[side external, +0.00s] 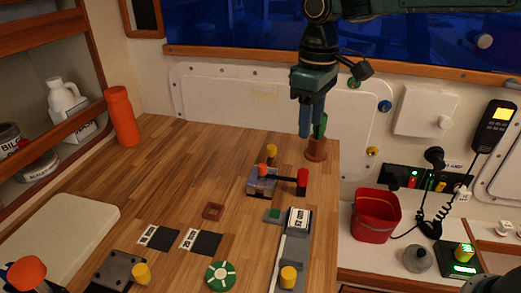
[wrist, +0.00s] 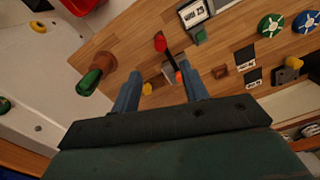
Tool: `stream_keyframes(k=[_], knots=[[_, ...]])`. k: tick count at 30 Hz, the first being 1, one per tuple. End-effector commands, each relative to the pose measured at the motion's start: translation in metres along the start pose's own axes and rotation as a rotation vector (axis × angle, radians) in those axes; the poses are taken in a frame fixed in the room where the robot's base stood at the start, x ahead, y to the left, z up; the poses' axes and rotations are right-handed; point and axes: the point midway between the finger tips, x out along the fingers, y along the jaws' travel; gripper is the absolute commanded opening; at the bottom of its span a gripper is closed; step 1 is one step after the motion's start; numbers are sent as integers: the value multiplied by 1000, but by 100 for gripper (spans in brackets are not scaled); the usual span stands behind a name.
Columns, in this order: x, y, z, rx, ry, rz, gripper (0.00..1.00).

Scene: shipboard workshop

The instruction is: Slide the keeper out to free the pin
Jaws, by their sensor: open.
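The grey block (side external: 261,184) sits on the wooden bench, with an orange-topped pin (side external: 263,170) standing at it. A dark bar with a red end, which looks like the keeper (side external: 302,181), sticks out of the block to the right. In the wrist view, the keeper's red end (wrist: 160,42), the block (wrist: 168,71) and the orange pin top (wrist: 179,77) show between and beyond my fingers. My gripper (side external: 305,131) is open and empty, pointing down above and behind the block, touching nothing. In the wrist view its fingertips (wrist: 162,72) are spread apart.
A brown pot with a green-handled item (side external: 317,150) stands behind and right, close below my gripper. A yellow knob (side external: 271,152) is just behind the block. A grey rail with a label (side external: 299,218) lies in front. The bench's right edge is near; free wood lies left.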

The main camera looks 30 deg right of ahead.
Motion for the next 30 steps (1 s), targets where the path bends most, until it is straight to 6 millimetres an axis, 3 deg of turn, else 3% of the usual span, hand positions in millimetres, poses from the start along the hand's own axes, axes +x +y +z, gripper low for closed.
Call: stream_keyframes(k=[14,30], knots=[[12,0,-1,-2,-4,-1,44],[86,-1,0,-2,-6,-1,44]])
